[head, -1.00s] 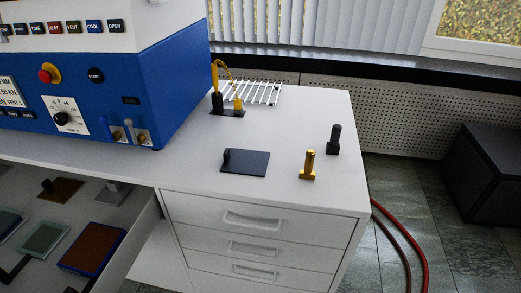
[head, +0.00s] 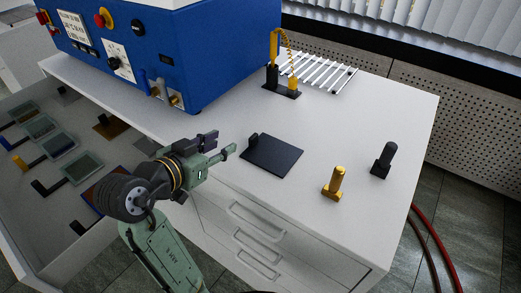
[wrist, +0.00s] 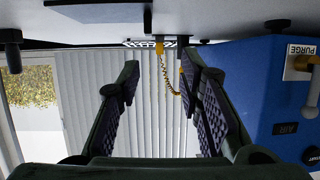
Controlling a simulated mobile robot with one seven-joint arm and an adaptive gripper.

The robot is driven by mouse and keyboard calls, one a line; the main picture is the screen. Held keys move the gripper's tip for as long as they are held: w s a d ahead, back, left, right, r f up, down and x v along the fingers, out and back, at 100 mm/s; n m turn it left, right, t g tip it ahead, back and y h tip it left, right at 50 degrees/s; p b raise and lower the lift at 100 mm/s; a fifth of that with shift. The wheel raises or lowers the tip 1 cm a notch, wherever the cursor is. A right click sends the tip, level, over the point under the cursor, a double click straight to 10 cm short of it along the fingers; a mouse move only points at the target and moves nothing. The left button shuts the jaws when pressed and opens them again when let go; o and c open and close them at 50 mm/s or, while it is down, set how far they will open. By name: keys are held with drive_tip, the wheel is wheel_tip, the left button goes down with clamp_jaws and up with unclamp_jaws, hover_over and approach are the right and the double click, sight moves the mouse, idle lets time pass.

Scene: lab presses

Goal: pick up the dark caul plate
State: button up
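The dark caul plate (head: 275,156) lies flat on the white bench top, with a small upright dark grip at its left end. In the wrist view, which is upside down, the plate (wrist: 95,13) shows at the top edge, partly cut off. My gripper (head: 222,144) is at the left of the plate near the bench's front edge, apart from it, its fingers pointing toward the grip. In the wrist view my gripper's fingers (wrist: 160,65) are spread with nothing between them.
A brass post (head: 335,184) and a black post (head: 384,160) stand right of the plate. Behind it are a yellow-handled tool on a stand (head: 282,88) and a metal rack (head: 318,72). The blue press (head: 205,60) is behind left. An open drawer (head: 30,225) holds several plates.

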sight(250, 140)
drive_tip(key=shift+m+g, duration=0.3)
drive_tip(key=shift+g, duration=0.2)
drive_tip(key=d+f, duration=0.1)
drive_tip(key=w+d, duration=0.1)
drive_tip(key=w+d+f, duration=0.1)
drive_tip(key=shift+w+d+f, duration=0.25)
drive_tip(key=shift+d+f, duration=0.05)
drive_tip(key=shift+f, duration=0.05)
drive_tip(key=p+x, duration=0.2)
drive_tip(key=x, duration=0.4)
drive_tip(key=shift+w+f, duration=0.1)
drive_tip(key=shift+w, duration=0.2)
clamp_jaws()
